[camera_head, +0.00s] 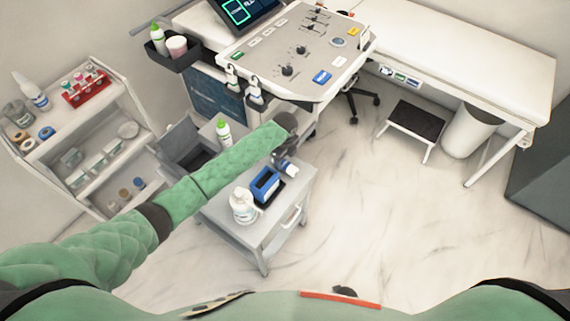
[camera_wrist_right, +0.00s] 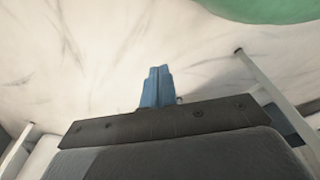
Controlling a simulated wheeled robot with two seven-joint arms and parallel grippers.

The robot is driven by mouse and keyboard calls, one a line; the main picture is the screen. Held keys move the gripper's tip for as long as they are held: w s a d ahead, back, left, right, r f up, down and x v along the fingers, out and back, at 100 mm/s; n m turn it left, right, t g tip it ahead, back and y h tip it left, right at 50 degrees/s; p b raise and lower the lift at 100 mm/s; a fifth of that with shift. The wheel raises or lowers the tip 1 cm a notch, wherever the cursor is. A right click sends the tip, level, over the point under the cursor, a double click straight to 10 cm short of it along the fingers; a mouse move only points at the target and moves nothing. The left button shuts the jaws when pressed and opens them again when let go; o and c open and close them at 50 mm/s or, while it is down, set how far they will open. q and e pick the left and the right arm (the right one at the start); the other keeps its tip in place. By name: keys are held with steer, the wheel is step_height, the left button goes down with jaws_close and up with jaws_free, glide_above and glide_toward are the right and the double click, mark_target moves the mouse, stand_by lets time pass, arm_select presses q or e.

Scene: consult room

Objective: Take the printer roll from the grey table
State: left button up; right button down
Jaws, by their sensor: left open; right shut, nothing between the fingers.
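The grey table (camera_head: 228,225) stands below the ultrasound cart. My left gripper (camera_head: 286,152) is over its far right side, at the end of my green-sleeved arm. It looks dark and small, and is open with nothing seen in it. Just below it lies a small white and blue item (camera_head: 291,168), which may be the printer roll; the gripper partly hides it, and I cannot tell whether they touch. My right gripper (camera_wrist_right: 158,86) shows in the right wrist view with its blue fingers shut and empty, over pale floor.
The ultrasound cart (camera_head: 300,45) stands behind, a white shelf (camera_head: 95,150) at left. A step stool (camera_head: 413,130) is at right. Floor in front is clear.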

mark_target(285, 163)
arm_select(q)
steer(key=shift+d+f+p, duration=0.1)
steer(key=shift+f+p, duration=0.45)
steer(key=shift+f, duration=1.15)
steer(key=c, duration=1.1)
arm_select(e)
steer(key=s+d+f, duration=0.1)
steer(key=s+f, duration=0.1)
steer(key=shift+d+f, duration=0.3)
steer(key=shift+d, duration=0.05)
